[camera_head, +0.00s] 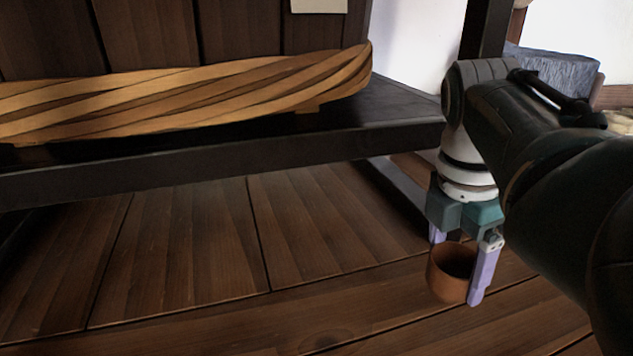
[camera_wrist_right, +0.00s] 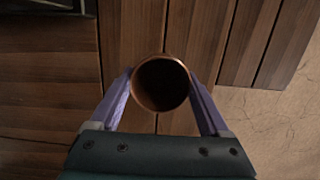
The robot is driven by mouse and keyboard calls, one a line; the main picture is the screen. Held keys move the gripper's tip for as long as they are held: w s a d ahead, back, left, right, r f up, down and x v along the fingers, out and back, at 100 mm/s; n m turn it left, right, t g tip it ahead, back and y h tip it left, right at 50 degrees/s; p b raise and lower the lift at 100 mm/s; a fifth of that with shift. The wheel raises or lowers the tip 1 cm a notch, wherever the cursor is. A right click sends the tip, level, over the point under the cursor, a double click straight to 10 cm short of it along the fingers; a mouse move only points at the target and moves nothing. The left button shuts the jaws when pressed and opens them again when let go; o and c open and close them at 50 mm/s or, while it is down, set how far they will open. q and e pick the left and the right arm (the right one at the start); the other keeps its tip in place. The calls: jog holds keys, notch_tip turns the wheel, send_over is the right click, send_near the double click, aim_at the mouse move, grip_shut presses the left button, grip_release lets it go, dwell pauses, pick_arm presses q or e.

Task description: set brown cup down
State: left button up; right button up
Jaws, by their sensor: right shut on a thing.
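The brown cup (camera_head: 446,279) is upright in the jaws of my right gripper (camera_head: 461,270) in the head view, over the plank floor. A faint dark patch shows on the planks below and to the left of it, so it looks raised. In the right wrist view, the cup (camera_wrist_right: 161,84) shows its round open mouth between the two purple fingers of my right gripper (camera_wrist_right: 162,100). The inside of the cup is dark and I cannot see its bottom. My left gripper is not in view.
A dark low shelf (camera_head: 230,157) carries a long wooden slatted piece (camera_head: 190,95) on the left. Bare plank floor (camera_head: 190,260) lies in front of the shelf. A grey block (camera_head: 555,72) stands behind my right arm.

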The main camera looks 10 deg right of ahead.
aim_at(448, 283)
notch_tip(448, 283, down, 4)
jog(key=shift+r+b, duration=0.25)
jog(key=shift+b, duration=0.75)
jog(key=shift+r, duration=0.1)
jog(key=o, duration=1.3)
